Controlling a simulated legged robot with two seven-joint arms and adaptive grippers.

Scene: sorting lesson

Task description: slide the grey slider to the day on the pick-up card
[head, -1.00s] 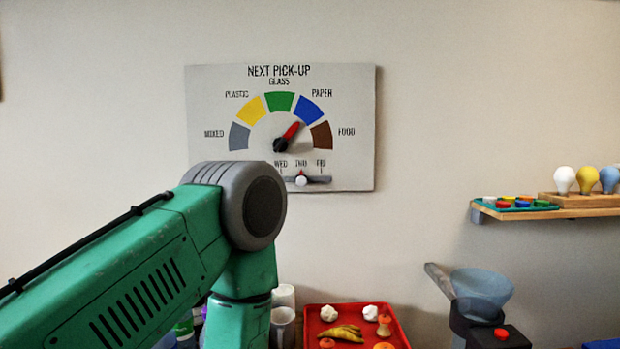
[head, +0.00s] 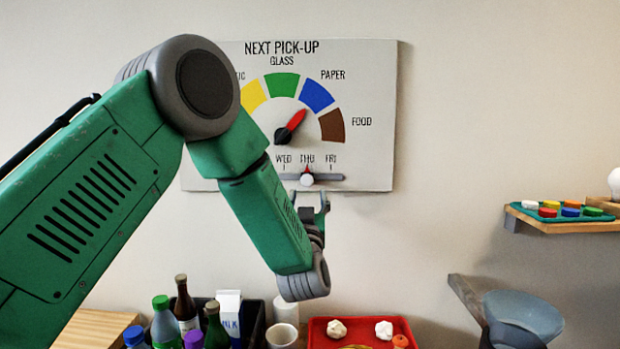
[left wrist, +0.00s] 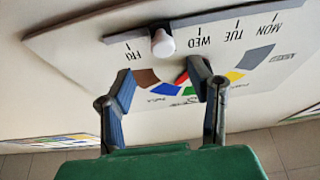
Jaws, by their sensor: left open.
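The sign board (head: 370,90) hangs on the wall, its dial's red needle pointing at the blue paper segment. The slider's pale grey knob (head: 307,180) sits on a dark horizontal track below the dial, under THU. In the left wrist view the board is upside down and the knob (left wrist: 162,43) sits between FRI and WED. My left gripper (head: 312,200) is just below the knob in the head view. It is open and empty; in the left wrist view its fingers (left wrist: 163,88) are apart, with the knob beyond the gap. I cannot make out a readable pick-up card.
Below are a dark crate with bottles and a milk carton (head: 229,305), a white cup (head: 286,311) and a red tray (head: 317,335). A wall shelf (head: 560,226) is at right, above a blue-grey funnel (head: 522,316). A coloured sheet (left wrist: 45,143) is partly visible.

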